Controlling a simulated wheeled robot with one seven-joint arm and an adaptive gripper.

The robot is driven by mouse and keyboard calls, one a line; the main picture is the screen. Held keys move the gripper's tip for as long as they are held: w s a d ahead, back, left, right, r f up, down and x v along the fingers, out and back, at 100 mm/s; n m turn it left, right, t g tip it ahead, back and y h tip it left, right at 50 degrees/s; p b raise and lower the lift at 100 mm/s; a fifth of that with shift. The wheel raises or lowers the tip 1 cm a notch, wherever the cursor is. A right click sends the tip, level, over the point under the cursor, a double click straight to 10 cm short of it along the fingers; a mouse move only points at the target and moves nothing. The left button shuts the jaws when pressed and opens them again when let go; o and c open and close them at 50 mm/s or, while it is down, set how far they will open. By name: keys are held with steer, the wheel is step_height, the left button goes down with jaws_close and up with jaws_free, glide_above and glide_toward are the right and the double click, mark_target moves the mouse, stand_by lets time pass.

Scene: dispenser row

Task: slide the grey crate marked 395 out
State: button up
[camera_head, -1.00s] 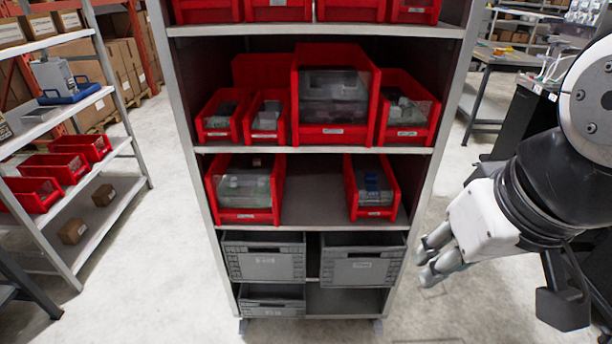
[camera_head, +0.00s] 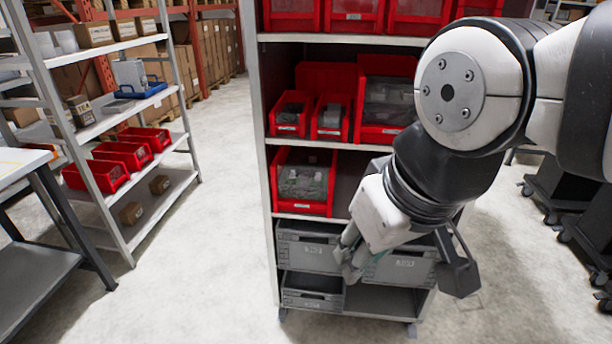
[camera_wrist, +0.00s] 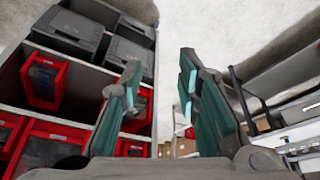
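Three grey crates sit low in the rack: an upper left one (camera_head: 306,252), an upper right one (camera_head: 402,268) and a smaller lower left one (camera_head: 308,299). Their labels are too small to read, so I cannot tell which is 395. My gripper (camera_head: 350,262) is in front of the upper crates, near the gap between them, and hides part of both. In the wrist view my gripper (camera_wrist: 158,92) has its fingers well apart with nothing between them. Grey crates (camera_wrist: 68,36) show at upper left there, apart from the fingers.
The rack (camera_head: 262,120) holds red bins (camera_head: 302,208) above the crates; my arm covers its right side. Left stand a shelf with red bins (camera_head: 118,158) and a table (camera_head: 25,165). The floor (camera_head: 200,270) between them and the rack is clear. Dark carts (camera_head: 556,190) stand right.

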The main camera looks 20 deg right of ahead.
steer(key=w+f+m+g+y+b, duration=0.35)
steer(key=w+f+y+b, duration=0.25)
steer(key=w+f+b, duration=0.65)
steer(key=w+d+f+m+t+y+b, duration=0.4)
steer(key=w+d+f+m+t+b, duration=0.3)
steer(key=w+d+f, duration=0.5)
steer(key=d+f+m+t+h+b, duration=0.2)
steer(key=d+f+t, duration=0.25)
steer(key=d, duration=0.35)
steer(key=d+f+m+t+h+b, duration=0.2)
steer(key=d+f+t, duration=0.1)
steer(key=d+f, duration=0.4)
steer(key=s+d+f+m+h+b, duration=0.1)
steer(key=s+d+f+m+h, duration=0.1)
steer(key=d, duration=0.4)
steer(key=s+d+f+m+t+h+b, duration=0.1)
steer(key=s+d+f+m+h+b, duration=0.1)
steer(key=s+d+f+h, duration=0.2)
steer(key=s+d+f+m+t+h+b, duration=0.1)
steer(key=s+d+f+m+h+b, duration=0.1)
steer(key=d+f, duration=0.4)
steer(key=shift+s+d+f+h, duration=0.35)
steer(key=shift+s+d+h, duration=0.5)
steer(key=shift+h, duration=0.35)
